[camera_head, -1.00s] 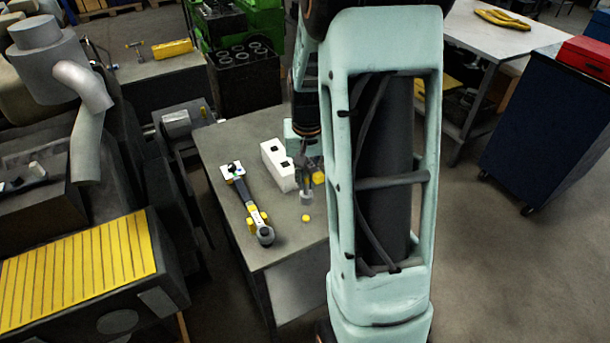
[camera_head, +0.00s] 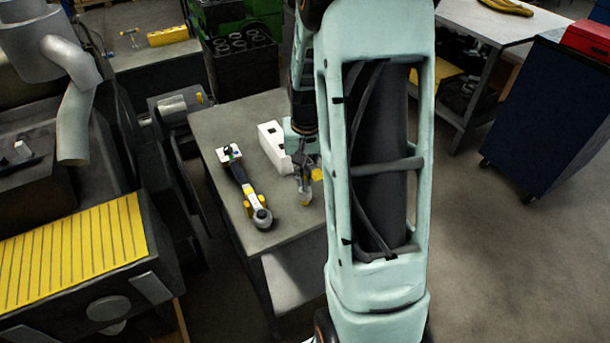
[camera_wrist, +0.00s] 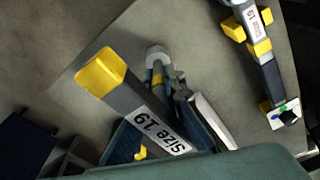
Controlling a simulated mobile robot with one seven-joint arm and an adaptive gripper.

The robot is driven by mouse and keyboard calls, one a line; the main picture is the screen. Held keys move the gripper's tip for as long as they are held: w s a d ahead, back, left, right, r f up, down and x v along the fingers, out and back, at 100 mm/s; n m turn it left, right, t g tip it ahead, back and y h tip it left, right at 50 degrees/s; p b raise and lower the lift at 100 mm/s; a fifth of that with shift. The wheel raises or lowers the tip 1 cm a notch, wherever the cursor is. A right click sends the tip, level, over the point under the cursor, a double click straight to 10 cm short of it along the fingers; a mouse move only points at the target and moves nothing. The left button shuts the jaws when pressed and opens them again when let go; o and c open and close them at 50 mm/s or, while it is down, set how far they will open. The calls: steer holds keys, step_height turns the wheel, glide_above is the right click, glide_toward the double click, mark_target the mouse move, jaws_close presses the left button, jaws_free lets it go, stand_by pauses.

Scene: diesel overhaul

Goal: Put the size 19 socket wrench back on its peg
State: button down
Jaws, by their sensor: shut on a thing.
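The size 19 socket wrench (camera_wrist: 128,97) is in my gripper (camera_head: 303,180). In the wrist view its dark handle with a yellow end cap and a "Size 19" label lies close to the camera. My gripper (camera_wrist: 176,92) is shut around the shaft, partly hidden by the handle.
The work table (camera_head: 225,125) also bears a white block (camera_head: 270,140) beside my gripper and a long wrench (camera_head: 244,188) in yellow holders to the left. An engine with a yellow ribbed cover (camera_head: 75,250) stands left. The table's front edge is close.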

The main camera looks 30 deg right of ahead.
stand_by(0.3)
steer(key=shift+f+b, duration=0.95)
steer(key=shift+f, duration=0.2)
steer(key=c, duration=1.4)
jaws_free()
step_height(320, 180, up, 9)
steer(key=p, duration=0.6)
steer(key=shift+r, duration=0.1)
